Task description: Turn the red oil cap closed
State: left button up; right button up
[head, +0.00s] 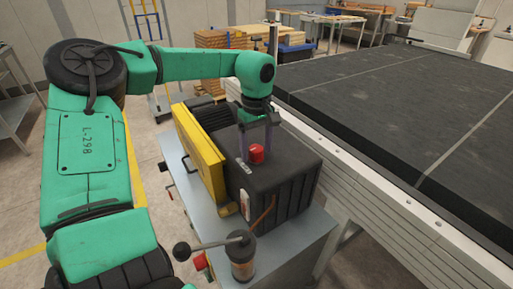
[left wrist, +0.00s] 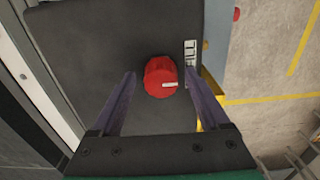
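The red oil cap (head: 257,153) sits on top of the black machine housing (head: 285,165). In the left wrist view the cap (left wrist: 160,77) shows as a red knob with a pale mark near its lower edge. My left gripper (head: 257,150) points down over the housing, with its purple fingers on either side of the cap. In the left wrist view the fingers of the left gripper (left wrist: 158,80) stand apart, with gaps between them and the cap. My right gripper is in neither view.
A yellow guard (head: 198,145) stands left of the housing. A lever with a black ball knob (head: 182,251) and a cylindrical canister (head: 242,262) are in front. A large dark conveyor bed (head: 410,100) runs along the right. A white label (left wrist: 190,50) lies beside the cap.

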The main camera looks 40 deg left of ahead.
aim_at(256, 148)
pick_arm(q)
notch_tip(256, 148, up, 15)
jog(key=shift+f, duration=0.2)
dwell(0.6)
